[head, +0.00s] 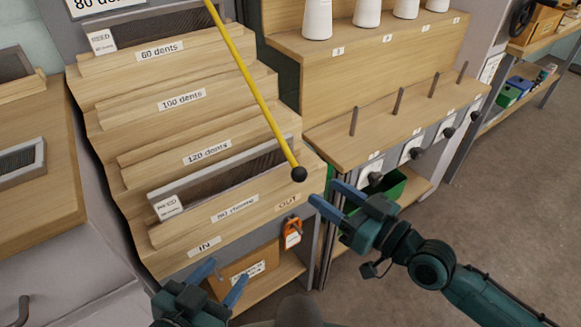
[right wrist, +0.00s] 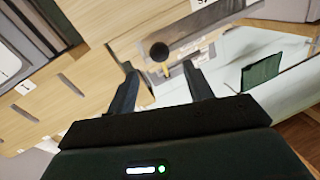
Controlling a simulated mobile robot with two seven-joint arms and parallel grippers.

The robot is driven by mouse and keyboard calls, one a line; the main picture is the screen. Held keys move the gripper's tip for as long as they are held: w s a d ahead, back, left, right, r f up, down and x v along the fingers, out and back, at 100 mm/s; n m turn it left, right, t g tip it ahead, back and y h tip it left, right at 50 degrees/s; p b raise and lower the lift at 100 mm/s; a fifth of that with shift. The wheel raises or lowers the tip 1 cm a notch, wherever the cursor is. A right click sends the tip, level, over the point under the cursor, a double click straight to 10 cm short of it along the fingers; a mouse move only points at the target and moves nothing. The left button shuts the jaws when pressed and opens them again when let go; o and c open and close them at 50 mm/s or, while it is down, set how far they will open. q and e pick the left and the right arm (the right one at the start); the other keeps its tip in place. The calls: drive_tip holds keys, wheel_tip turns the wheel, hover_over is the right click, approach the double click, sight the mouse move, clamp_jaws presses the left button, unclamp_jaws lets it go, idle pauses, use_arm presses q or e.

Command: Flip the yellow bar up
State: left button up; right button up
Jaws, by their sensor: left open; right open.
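The yellow bar (head: 252,85) runs from the top of the head view down to the right. It ends in a black ball (head: 299,174) in front of the stepped wooden rack. My right gripper (head: 322,194) is open and empty, with its fingertips just below and right of the ball. In the right wrist view the black ball (right wrist: 159,51) shows beyond and between the open fingers (right wrist: 160,78), with a short piece of yellow under it. My left gripper (head: 223,272) is open and empty at the bottom of the head view, in front of the rack's lower edge.
The stepped rack (head: 170,125) holds reeds, one (head: 225,178) on a low step. An orange tag (head: 291,233) hangs below it. Right of it, a wooden shelf (head: 345,140) carries upright pegs, with white cones (head: 317,18) above and a green bin (head: 385,187) below. Floor is clear at right.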

sight(302, 176)
drive_tip(key=x, duration=1)
drive_tip(key=shift+w+a, duration=0.2)
drive_tip(key=shift+a, duration=0.05)
drive_tip(key=shift+c, duration=0.5)
clamp_jaws()
